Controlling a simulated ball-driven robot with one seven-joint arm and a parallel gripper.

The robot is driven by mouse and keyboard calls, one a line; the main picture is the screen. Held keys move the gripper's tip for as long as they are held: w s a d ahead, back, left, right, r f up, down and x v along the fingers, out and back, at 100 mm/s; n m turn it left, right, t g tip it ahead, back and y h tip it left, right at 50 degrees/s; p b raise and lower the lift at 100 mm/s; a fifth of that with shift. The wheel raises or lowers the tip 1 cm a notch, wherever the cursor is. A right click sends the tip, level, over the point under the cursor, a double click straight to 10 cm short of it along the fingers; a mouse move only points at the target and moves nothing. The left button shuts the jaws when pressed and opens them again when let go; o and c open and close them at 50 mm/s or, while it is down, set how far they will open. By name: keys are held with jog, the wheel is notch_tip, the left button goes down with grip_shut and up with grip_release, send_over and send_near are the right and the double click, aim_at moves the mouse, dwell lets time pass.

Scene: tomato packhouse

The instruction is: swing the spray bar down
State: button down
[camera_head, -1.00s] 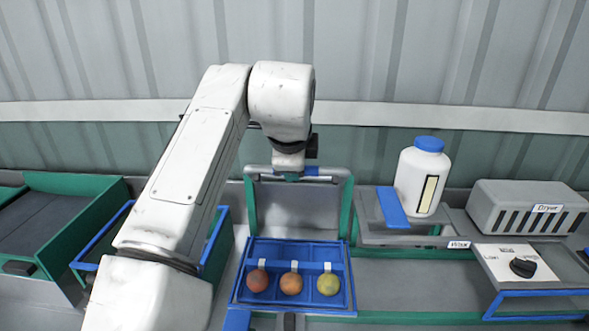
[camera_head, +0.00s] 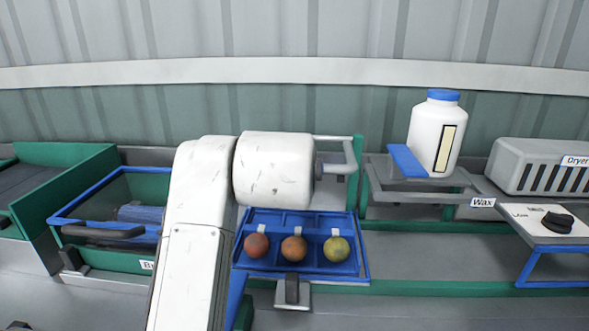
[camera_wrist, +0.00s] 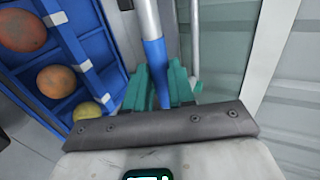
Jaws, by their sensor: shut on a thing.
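The spray bar is a pale grey tube with a blue sleeve. In the head view only its right end (camera_head: 336,138) shows, bending down by a green post (camera_head: 357,170); my arm hides the rest. In the wrist view the bar (camera_wrist: 148,18) runs from the top edge to its blue sleeve (camera_wrist: 155,58). My gripper (camera_wrist: 160,86) has teal fingers on both sides of the sleeve and is shut on it. My gripper is hidden behind my arm in the head view.
A blue tray (camera_head: 292,270) with three tomatoes lies just in front of the bar. A white bottle (camera_head: 436,135) stands on the wax stand at right, beside a grey dryer (camera_head: 545,170). A brush box (camera_head: 118,262) is at left.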

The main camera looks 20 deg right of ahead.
jog(key=shift+f, duration=0.75)
jog(key=c, duration=1)
grip_release()
jog(key=shift+o, duration=0.2)
jog(key=shift+r, duration=0.25)
jog(key=v, duration=1)
jog(key=shift+s+a, duration=0.15)
jog(key=shift+s, duration=0.2)
jog(key=shift+r, duration=0.25)
